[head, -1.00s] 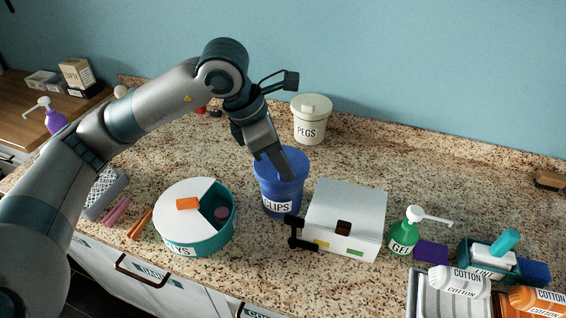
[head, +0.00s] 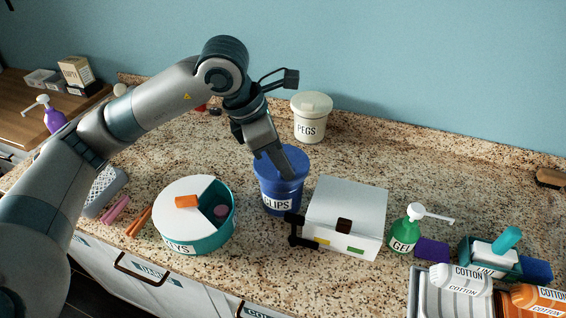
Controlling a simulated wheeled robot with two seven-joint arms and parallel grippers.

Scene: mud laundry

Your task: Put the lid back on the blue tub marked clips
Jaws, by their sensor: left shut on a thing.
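The blue tub marked clips (head: 277,200) stands upright on the speckled counter, its label facing me. A blue lid (head: 297,158) of the same colour shows at the tub's top, level with the rim. My left gripper (head: 282,168) points down from above the tub and is shut on the lid. The fingers cover the lid's middle, so its grip point is hidden. I cannot tell whether the lid sits fully down on the rim. My right gripper is not in view.
A white box (head: 345,210) with a black bracket stands close to the tub's right. A round teal tin (head: 205,238) is at its left. A lidded pegs tub (head: 310,122) stands behind. A green gel bottle (head: 404,235) is further right.

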